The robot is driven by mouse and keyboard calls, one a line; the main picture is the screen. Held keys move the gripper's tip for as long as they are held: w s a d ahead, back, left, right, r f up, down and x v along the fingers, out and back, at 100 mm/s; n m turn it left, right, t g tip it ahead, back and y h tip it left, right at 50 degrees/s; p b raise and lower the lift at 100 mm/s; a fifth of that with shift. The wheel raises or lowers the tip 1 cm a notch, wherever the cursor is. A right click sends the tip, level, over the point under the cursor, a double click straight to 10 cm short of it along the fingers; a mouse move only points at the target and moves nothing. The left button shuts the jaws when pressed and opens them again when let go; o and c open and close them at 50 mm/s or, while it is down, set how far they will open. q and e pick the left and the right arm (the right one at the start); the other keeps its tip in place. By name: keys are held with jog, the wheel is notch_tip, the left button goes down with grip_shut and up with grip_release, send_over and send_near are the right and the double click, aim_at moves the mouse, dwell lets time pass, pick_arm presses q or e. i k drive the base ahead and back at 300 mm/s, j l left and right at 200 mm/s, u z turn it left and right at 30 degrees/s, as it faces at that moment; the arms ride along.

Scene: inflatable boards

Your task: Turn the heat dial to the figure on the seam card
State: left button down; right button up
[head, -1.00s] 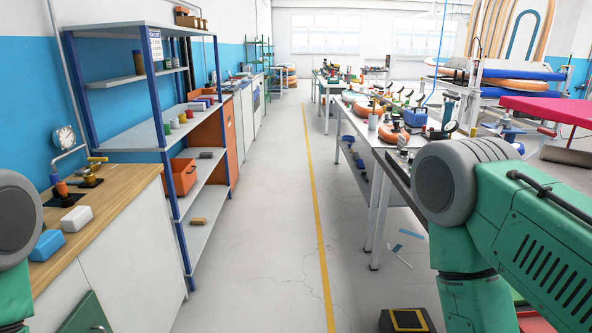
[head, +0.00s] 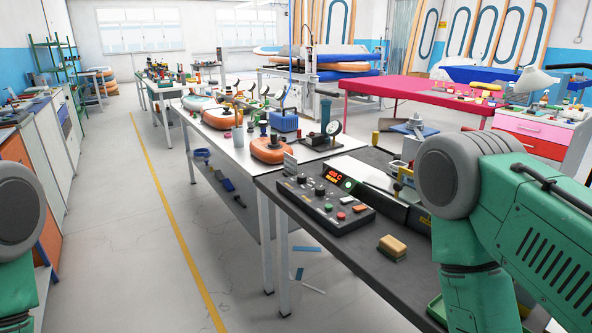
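A dark control box (head: 326,207) lies on the dark grey bench (head: 385,278) at centre right. It carries several knobs and coloured buttons and a small red lit display (head: 338,178) at its back. Which knob is the heat dial is too small to tell, and so are the display's figures. A small grey plate (head: 290,166) stands behind the box's left end; I cannot tell whether it is the seam card. Neither of my grippers is in view; only upper parts of my arms show at the left and right edges.
A tan-topped sponge-like block (head: 392,247) lies in front of the box. A long machine (head: 377,183) stands behind it. A red table (head: 420,88) stands at the back. The floor left of the benches (head: 110,220) is open.

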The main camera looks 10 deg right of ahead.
aim_at(301, 179)
jog(key=i+j+z, duration=0.5)
jog(key=j, duration=0.25)
jog(key=i+j+z, duration=0.2)
jog(key=j, duration=0.2)
